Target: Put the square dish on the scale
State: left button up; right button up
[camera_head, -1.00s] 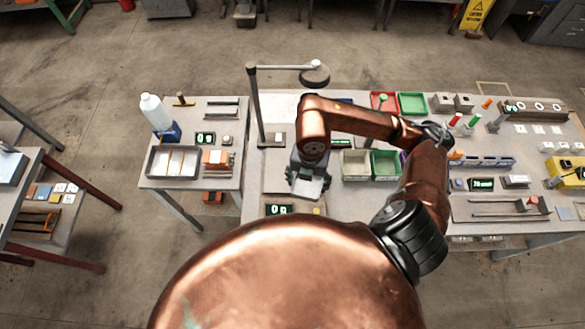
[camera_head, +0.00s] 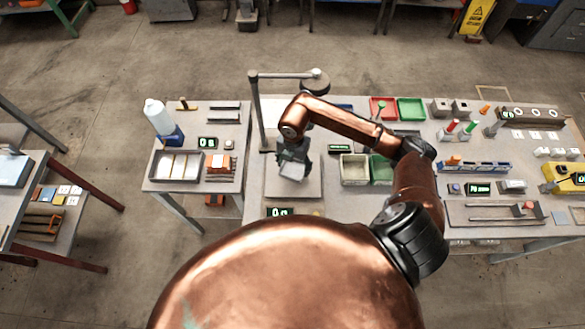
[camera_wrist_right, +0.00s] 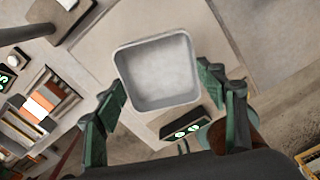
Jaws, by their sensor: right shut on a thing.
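The square dish (camera_wrist_right: 160,72) is a pale grey, open and empty tray with rounded corners. My right gripper (camera_wrist_right: 162,84) is shut on it, with green fingers at its two sides. In the head view the dish (camera_head: 292,171) hangs below the right gripper (camera_head: 293,158), over the scale. The scale (camera_head: 310,186) has a flat grey plate and a green-lit display (camera_head: 279,212) at its front that reads about 0 g. Part of the plate is hidden by the gripper and dish. The dish looks held above the plate; the gap is hard to judge. My left gripper is not in view.
A lamp post (camera_head: 256,110) stands behind and left of the scale. A cream bin (camera_head: 354,169) and green bin (camera_head: 381,170) stand to its right. A side table at left bears a grey tray (camera_head: 154,172) and a bottle (camera_head: 155,112).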

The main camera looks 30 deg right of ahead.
aim_at(293, 169)
jog(key=shift+w+f, duration=0.3)
jog(key=shift+f, duration=0.1)
notch_tip(293, 169, down, 2)
jog(key=shift+f+p, duration=0.1)
jog(key=shift+p, duration=0.55)
jog(key=shift+f, duration=0.45)
jog(key=shift+f, duration=0.2)
jog(key=o, duration=1.2)
jog(key=shift+r, duration=0.1)
jog(key=shift+c, duration=0.2)
jog(key=shift+r, duration=0.15)
